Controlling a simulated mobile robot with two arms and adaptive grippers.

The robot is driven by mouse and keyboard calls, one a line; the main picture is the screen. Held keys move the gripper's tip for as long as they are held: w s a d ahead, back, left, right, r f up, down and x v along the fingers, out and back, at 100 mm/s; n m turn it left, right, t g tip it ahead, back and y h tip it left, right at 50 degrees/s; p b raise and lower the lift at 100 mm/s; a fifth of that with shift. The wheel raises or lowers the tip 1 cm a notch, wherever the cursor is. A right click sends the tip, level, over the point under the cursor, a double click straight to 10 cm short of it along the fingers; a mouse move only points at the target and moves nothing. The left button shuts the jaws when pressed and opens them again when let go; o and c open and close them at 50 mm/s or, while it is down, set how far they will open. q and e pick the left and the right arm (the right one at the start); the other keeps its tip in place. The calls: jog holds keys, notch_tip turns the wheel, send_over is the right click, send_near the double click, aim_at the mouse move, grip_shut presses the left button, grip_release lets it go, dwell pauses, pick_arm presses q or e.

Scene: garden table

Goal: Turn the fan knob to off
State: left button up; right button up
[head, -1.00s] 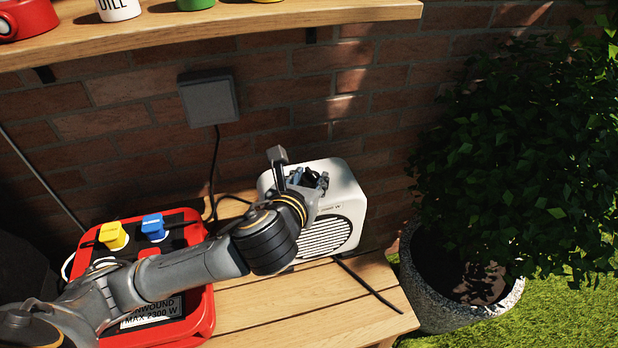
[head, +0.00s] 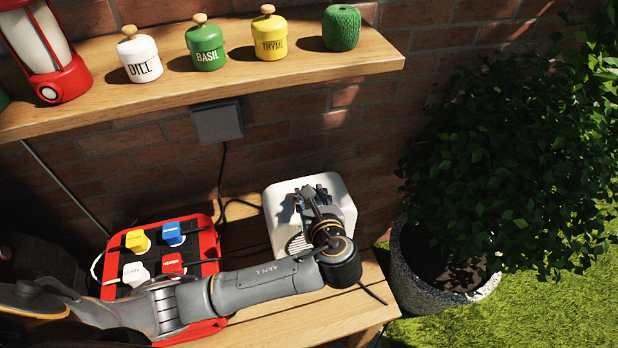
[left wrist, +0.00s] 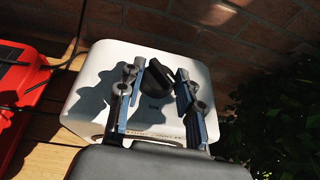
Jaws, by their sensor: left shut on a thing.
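The white fan (head: 346,207) stands on the wooden table under the shelf. In the left wrist view the fan's top face (left wrist: 88,75) fills the middle, with the black knob (left wrist: 157,80) on it. My left gripper (head: 315,190) is over the top of the fan. In the left wrist view the left gripper (left wrist: 160,75) has one finger on each side of the knob and is shut on it. The arm and gripper hide the knob in the head view. My right gripper is not in view.
A red power box (head: 207,240) with several coloured plugs stands left of the fan, partly under my arm. A shelf (head: 300,66) with jars, a lantern and green twine is above. A potted bush (head: 500,170) stands to the right.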

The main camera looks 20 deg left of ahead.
pick_arm(q)
jog(key=n+g+y+p, duration=0.2)
jog(key=n+y+p, duration=0.1)
jog(key=shift+w+d+r+n+g, duration=0.15)
jog(key=shift+d+n+g, duration=0.15)
jog(key=shift+g, duration=0.1)
jog(key=shift+w+n+g+y+p, duration=0.1)
jog(key=shift+n+g+y+p, duration=0.55)
jog(key=shift+n+g, duration=0.25)
jog(key=shift+f+n+g+y, duration=0.2)
jog(key=shift+n+g+y, duration=0.15)
jog(key=shift+n+g, duration=0.25)
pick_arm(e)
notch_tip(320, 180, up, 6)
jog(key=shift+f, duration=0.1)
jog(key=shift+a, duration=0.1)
pick_arm(q)
jog(key=o, duration=1.1)
jog(key=shift+o, duration=0.2)
jog(key=shift+w, duration=0.1)
